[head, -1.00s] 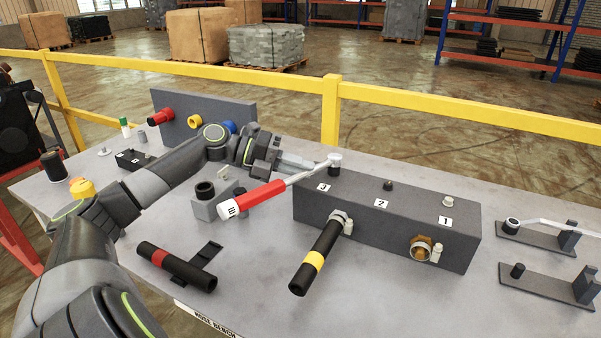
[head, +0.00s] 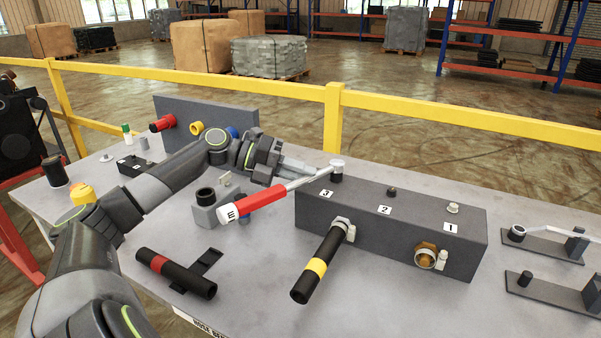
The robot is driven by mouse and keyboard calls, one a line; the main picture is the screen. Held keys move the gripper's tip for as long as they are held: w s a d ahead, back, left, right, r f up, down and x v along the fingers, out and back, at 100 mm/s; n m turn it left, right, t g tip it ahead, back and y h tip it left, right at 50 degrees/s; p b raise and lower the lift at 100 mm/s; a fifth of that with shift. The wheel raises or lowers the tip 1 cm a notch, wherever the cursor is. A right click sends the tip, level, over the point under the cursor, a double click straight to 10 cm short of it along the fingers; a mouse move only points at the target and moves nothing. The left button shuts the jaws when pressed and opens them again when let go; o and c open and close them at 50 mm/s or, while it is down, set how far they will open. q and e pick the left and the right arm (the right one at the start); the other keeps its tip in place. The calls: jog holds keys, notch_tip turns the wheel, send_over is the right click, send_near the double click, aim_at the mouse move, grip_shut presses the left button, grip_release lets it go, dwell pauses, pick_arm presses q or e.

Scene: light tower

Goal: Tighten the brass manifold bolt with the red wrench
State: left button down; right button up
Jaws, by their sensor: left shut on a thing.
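The red wrench (head: 256,203) has a red handle with a white end and a silver shaft. My left gripper (head: 296,172) is shut on it near the top of the handle. The wrench's ring head (head: 337,165) sits over a post on top of the grey manifold block (head: 377,226), by label 3. The head hides most of what is under it, so its colour is unclear. A dark bolt (head: 391,191) stands by label 2 and a pale one (head: 453,208) by label 1. A brass-coloured fitting (head: 425,257) is on the block's front. My right gripper is not in view.
A black hose with a yellow band (head: 317,267) sticks out of the block's front. A red-banded hose piece (head: 175,271) lies at front left. Another wrench (head: 555,224) rests on a stand at right. A yellow rail (head: 430,108) runs behind the bench.

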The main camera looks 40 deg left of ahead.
pick_arm(q)
jog(key=shift+r+p, duration=0.4)
jog(key=shift+r, duration=0.25)
jog(key=shift+r+p, duration=1)
jog(key=shift+r, duration=1.35)
